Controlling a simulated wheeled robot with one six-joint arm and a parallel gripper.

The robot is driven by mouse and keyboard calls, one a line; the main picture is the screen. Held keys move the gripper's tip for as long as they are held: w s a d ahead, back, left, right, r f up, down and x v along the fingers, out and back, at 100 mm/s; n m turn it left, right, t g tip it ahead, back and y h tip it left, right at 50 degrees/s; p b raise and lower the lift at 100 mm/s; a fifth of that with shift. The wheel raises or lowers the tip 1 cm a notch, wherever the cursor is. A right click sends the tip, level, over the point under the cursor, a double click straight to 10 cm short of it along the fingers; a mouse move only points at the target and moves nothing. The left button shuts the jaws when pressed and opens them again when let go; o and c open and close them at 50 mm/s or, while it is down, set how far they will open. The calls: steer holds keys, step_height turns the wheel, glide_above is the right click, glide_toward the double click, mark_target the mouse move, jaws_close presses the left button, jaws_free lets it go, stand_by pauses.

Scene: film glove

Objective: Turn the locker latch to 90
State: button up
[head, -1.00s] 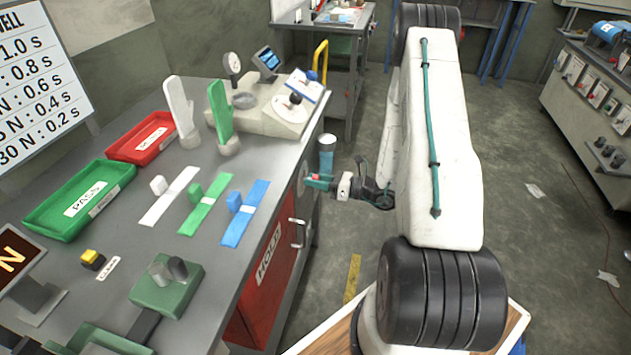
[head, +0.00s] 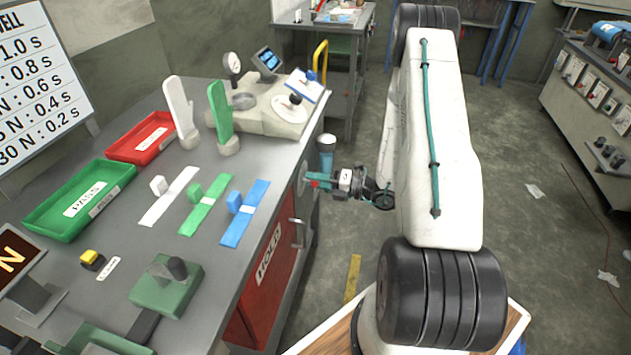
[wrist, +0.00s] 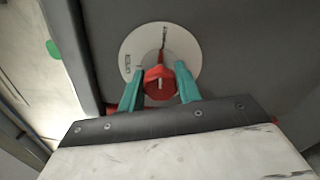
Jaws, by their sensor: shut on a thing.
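The latch is a red knob (wrist: 155,88) on a round white plate (wrist: 185,50) fixed to a grey panel in the wrist view. A red line and small dark markings show on the plate; I cannot read them clearly. My gripper (wrist: 160,92) has its teal fingers on either side of the knob and is shut on it. In the head view my gripper (head: 322,181) reaches the grey side of the bench, with a bit of the red knob (head: 315,184) showing between the fingers.
A blue-grey cylinder (head: 326,150) stands just beyond my gripper. Gloves, trays and coloured strips are on the bench top. The floor on the right is mostly open.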

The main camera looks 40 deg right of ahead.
steer(key=shift+f+m, duration=0.1)
steer(key=shift+m, duration=0.5)
steer(key=o, duration=1)
steer(key=shift+c, duration=0.2)
steer(key=shift+s, duration=0.1)
steer(key=v, duration=0.7)
steer(key=shift+s+d, duration=0.25)
steer(key=shift+s, duration=0.05)
